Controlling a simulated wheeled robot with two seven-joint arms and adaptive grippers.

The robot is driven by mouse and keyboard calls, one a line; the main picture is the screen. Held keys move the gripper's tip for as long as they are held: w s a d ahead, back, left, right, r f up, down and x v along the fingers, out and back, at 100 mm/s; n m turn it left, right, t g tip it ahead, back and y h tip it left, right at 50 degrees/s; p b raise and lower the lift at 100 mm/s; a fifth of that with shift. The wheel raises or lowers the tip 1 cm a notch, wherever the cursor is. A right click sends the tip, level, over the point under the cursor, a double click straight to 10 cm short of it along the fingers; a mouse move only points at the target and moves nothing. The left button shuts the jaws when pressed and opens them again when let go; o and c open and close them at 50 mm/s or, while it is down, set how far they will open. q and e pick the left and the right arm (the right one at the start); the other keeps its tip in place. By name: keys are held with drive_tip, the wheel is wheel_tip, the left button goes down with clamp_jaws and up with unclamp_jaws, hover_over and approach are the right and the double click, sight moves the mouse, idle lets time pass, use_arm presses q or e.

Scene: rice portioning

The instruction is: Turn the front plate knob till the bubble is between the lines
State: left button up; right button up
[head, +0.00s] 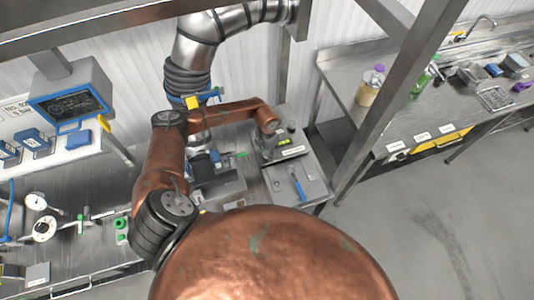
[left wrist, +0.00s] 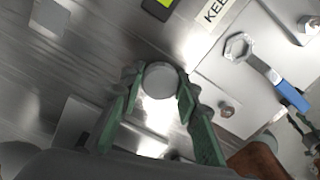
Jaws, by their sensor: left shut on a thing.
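In the left wrist view, the two green fingers of my left gripper (left wrist: 158,88) are shut on a round grey metal knob (left wrist: 160,78), one on each side. The yellow-green level vial (left wrist: 158,5) shows only in part at the top edge of that view. In the head view the vial (head: 284,141) is a small bright spot on the plate beside my copper arm. The bubble and the lines are too small or cut off to read. The knob and the fingers are not clear in the head view. My right gripper is not in view.
A wrench with a blue handle (head: 298,188) lies on a metal plate near the vial; it also shows in the left wrist view (left wrist: 262,72). A monitor (head: 70,100) and dial gauges (head: 42,228) stand at the left. A steel post (head: 400,100) rises at the right.

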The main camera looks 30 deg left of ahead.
use_arm(q)
drive_tip(key=shift+c, duration=0.4)
drive_tip(key=shift+w+f+m+b, duration=0.1)
drive_tip(key=shift+m+b, duration=0.6)
drive_tip(key=shift+b, duration=0.25)
drive_tip(key=m+b, duration=0.5)
drive_tip(key=b, duration=0.1)
drive_tip(key=shift+f+m, duration=0.1)
drive_tip(key=shift+m, duration=0.3)
drive_tip(key=m+b, duration=0.4)
drive_tip(key=shift+r+m, duration=0.2)
drive_tip(key=shift+m, duration=0.1)
drive_tip(key=o, duration=1.2)
drive_tip(key=shift+c, duration=0.2)
